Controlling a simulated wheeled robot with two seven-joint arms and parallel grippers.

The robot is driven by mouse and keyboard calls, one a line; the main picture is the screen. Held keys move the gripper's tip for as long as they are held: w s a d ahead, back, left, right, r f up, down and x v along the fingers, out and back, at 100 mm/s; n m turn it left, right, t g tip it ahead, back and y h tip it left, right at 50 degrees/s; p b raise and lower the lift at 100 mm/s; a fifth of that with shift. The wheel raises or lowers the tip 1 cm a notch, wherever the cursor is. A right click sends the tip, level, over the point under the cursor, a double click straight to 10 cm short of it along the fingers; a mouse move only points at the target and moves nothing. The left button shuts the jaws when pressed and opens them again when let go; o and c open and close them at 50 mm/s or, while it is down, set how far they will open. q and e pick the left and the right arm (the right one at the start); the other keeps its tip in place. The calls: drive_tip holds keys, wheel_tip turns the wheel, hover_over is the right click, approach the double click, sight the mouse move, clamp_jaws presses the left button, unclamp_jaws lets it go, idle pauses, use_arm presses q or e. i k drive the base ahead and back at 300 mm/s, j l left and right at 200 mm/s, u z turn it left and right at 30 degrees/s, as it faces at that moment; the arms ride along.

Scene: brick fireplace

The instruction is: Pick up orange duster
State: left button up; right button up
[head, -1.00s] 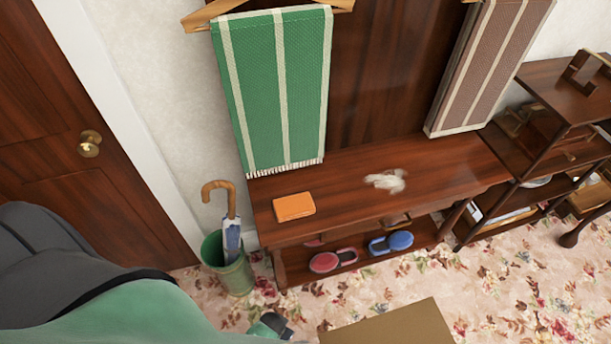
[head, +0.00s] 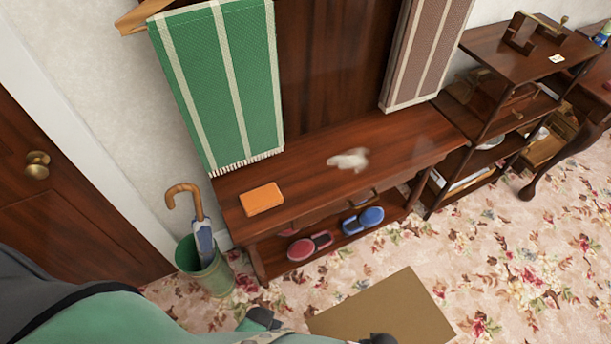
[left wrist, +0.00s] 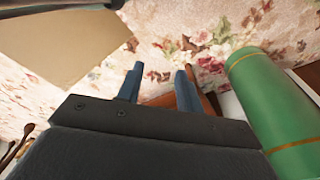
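The orange duster (head: 261,199) looks like a flat, folded orange rectangle. It lies on the left part of the dark wooden bench top (head: 300,185), in front of the hanging green striped towel. It is not clearly visible in the left wrist view. In that view my left gripper (left wrist: 159,80) has its two blue-grey fingers apart, with nothing visibly held, above the floral carpet. In the head view only my green and dark arm shows along the bottom left, well below the duster. My right gripper is not clearly seen.
A green umbrella stand (head: 206,272) is left of the bench; a similar green cylinder (left wrist: 275,110) is beside my left gripper. A blurred whitish patch (head: 348,159) is on the bench. Red (head: 301,249) and blue (head: 371,216) shoes sit below. A flat brown box (head: 385,310) lies in front.

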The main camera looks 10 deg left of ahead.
sight(257, 200)
drive_tip(key=i+l+u, duration=0.1)
drive_tip(key=l+u, duration=0.4)
drive_tip(key=u, duration=0.25)
drive_tip(key=l+u, duration=0.35)
drive_tip(key=i+j, duration=0.05)
